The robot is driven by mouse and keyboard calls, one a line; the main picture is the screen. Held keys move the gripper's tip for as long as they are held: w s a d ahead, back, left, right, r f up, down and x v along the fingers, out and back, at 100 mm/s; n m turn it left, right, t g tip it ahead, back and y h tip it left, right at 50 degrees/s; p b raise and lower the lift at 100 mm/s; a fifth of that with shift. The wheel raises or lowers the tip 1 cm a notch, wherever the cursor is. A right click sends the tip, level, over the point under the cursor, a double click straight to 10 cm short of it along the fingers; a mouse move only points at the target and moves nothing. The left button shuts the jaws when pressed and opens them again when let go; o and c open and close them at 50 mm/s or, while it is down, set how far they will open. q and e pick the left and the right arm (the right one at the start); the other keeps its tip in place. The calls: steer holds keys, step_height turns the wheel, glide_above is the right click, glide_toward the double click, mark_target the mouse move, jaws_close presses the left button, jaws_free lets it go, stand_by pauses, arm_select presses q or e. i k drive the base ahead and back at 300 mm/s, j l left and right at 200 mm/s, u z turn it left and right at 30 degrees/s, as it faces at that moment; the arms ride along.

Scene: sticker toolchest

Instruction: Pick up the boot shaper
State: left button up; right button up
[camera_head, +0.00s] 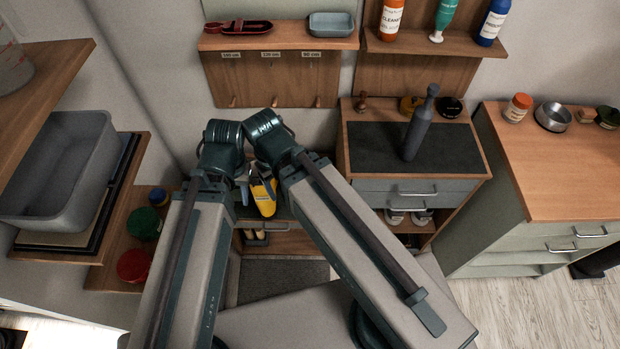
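A dark grey upright piece with a thick body and a narrow knobbed neck, which looks like the boot shaper (417,128), stands on the black mat of the middle cabinet, leaning slightly in the picture. No gripper touches it. Both my arms reach forward from the bottom and fold at the elbows left of that cabinet. My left gripper (243,190) shows only in small parts between the arms, well left of and lower than the shaper; its fingers cannot be made out. My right gripper is hidden behind my arm links.
The middle cabinet's black mat (370,146) is clear around the shaper, with a brown knob and small tins behind. A yellow item (264,197) shows between my arms. Bottles stand on the upper shelf (470,42). A wooden-topped cabinet (560,175) is at right, a grey bin (60,165) at left.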

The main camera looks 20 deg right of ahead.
mark_target(422, 115)
steer(key=k+z, duration=0.1)
steer(key=z, duration=0.2)
steer(key=k+z, duration=0.15)
steer(key=z, duration=0.15)
steer(key=u, duration=0.5)
steer(key=k+j+z, duration=0.15)
steer(key=z, duration=0.95)
